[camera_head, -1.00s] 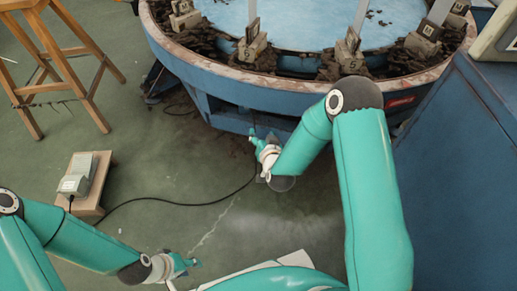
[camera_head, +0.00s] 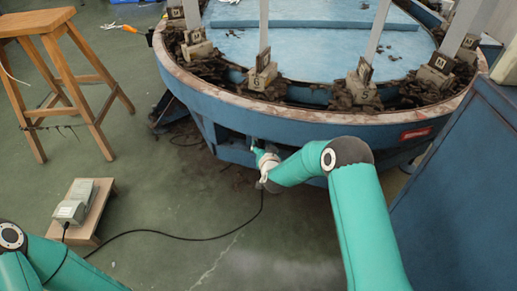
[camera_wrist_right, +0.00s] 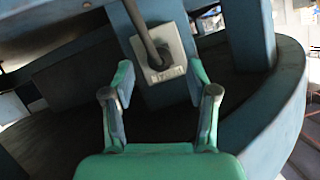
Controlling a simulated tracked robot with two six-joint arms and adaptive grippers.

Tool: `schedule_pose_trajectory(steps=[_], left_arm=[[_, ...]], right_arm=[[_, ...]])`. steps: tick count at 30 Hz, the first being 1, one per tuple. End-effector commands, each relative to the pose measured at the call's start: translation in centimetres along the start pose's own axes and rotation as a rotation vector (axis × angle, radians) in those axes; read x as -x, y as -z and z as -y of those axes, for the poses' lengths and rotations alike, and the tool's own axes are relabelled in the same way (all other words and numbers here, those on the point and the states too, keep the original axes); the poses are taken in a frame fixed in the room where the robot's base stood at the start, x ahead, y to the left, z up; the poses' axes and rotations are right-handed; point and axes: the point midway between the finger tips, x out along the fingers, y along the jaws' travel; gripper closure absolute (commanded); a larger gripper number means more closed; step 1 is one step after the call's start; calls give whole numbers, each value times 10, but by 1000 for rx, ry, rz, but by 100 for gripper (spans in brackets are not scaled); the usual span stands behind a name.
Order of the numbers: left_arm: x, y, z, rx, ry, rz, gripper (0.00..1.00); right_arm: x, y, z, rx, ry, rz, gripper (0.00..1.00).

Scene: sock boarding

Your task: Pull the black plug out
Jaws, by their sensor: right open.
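The black plug (camera_wrist_right: 158,54) sits in a pale grey socket (camera_wrist_right: 176,70) under the round blue machine, in the right wrist view. A black cable runs up from it. My right gripper (camera_wrist_right: 160,82) is open, with its green fingers spread to either side below the plug and nothing between them. In the head view my right gripper (camera_head: 256,153) is at the machine's blue base, and the plug is hidden there. My left gripper is out of the picture; only part of my left arm shows at the lower left.
The round machine (camera_head: 330,119) spans the upper head view. A black cable (camera_head: 180,237) runs across the floor from a grey box (camera_head: 70,211) on a wooden board. A wooden stool (camera_head: 62,84) stands left, a blue cabinet (camera_head: 465,190) right.

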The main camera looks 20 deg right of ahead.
Motion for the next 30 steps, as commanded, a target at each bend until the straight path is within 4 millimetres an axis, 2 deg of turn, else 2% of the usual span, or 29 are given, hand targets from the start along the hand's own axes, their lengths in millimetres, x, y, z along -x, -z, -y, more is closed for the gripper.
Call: schedule_pose_trajectory(steps=[1,6,18,20,28,29,30], left_arm=[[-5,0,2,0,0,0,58],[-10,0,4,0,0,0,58],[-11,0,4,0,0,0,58],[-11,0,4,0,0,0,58],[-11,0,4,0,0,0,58],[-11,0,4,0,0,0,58],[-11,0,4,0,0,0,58]], right_arm=[[-9,-2,-1,0,-1,-2,42],[-24,-1,0,0,0,-1,42],[-29,0,1,1,1,1,42],[-29,0,1,1,1,1,50],[-29,0,1,1,2,1,95],[-29,0,1,1,2,1,100],[-29,0,1,1,2,1,100]])
